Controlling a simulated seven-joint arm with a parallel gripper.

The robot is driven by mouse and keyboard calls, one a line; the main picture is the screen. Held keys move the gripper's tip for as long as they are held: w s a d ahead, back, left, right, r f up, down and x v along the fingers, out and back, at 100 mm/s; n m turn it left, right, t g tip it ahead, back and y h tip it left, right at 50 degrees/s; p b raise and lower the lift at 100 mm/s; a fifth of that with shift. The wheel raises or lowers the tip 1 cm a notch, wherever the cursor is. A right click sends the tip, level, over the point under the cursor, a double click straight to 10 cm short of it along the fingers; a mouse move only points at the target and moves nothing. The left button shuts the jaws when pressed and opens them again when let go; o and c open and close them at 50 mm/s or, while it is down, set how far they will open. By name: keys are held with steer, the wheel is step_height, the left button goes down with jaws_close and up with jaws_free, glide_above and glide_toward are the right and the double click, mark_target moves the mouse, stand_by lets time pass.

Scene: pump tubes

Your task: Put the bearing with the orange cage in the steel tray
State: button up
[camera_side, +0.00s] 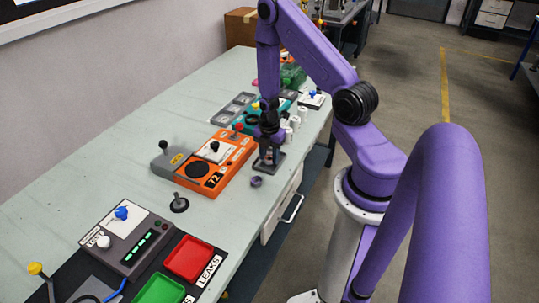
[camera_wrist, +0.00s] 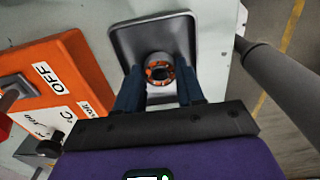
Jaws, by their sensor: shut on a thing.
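The bearing with the orange cage (camera_wrist: 149,72) shows in the wrist view as a metal ring with orange around its bore. My gripper (camera_wrist: 160,82) is shut on it, a finger at each side. The bearing is within the outline of the grey steel tray (camera_wrist: 124,40); I cannot tell whether it touches the tray floor. In the side view, my gripper (camera_side: 267,153) points down at the tray (camera_side: 273,168), near the table's front edge. The bearing is hidden or too small to make out there.
An orange heater unit (camera_side: 221,172) stands close to the left of the tray. A small purple ring (camera_side: 256,181) lies just in front of the tray. A red bin (camera_side: 188,258) and a green bin (camera_side: 160,290) lie nearer the camera. The back-left tabletop is clear.

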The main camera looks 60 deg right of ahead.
steer(key=shift+f, duration=0.2)
steer(key=o, duration=0.8)
steer(key=shift+r, duration=0.15)
step_height(320, 180, up, 12)
steer(key=f, duration=0.1)
steer(key=a+r+m, duration=0.1)
steer(key=a+r, duration=0.5)
steer(key=a, duration=0.4)
steer(key=s+a+r+m, duration=0.1)
steer(key=s+a+r, duration=0.25)
steer(key=a, duration=0.25)
steer(key=s+a+r+m, duration=0.2)
steer(key=s+a+r, duration=0.1)
steer(key=s+a, duration=0.3)
steer(key=shift+m, duration=0.7)
steer(key=s+a+r, duration=0.1)
steer(key=s, duration=0.1)
steer(key=s+a+r, duration=0.1)
steer(key=s, duration=0.2)
steer(key=s+r, duration=0.1)
steer(key=s, duration=0.2)
steer(key=shift+s+a+r, duration=0.1)
steer(key=shift+a+r, duration=0.25)
steer(key=shift+a, duration=0.05)
